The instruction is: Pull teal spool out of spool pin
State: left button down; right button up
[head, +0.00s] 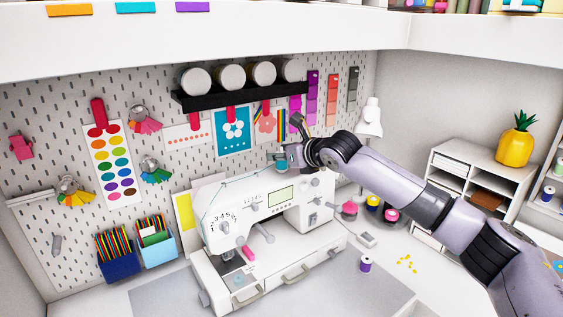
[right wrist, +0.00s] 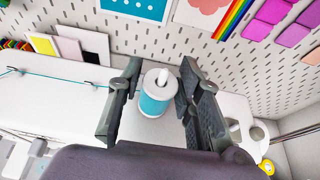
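The teal spool (right wrist: 155,98) has white ends and sits upright on the white spool pin (right wrist: 162,77), whose tip shows above the spool. In the head view the teal spool (head: 281,165) is small and partly hidden at the top of the white sewing machine (head: 232,190). My right gripper (right wrist: 160,80) has one finger on each side of the spool, with a gap visible on the left side; contact on the right is unclear. In the head view the right gripper (head: 292,157) is over the machine's top. My left gripper is not in view.
A teal thread (right wrist: 60,78) runs left across the machine's top. The pegboard (head: 90,240) stands close behind, with a black shelf (head: 240,93) of jars above. A lamp (head: 369,118) and several spools stand right of the machine. A purple spool (head: 365,264) is on the table.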

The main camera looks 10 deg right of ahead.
jog(key=c, duration=0.5)
jog(key=shift+o, duration=0.2)
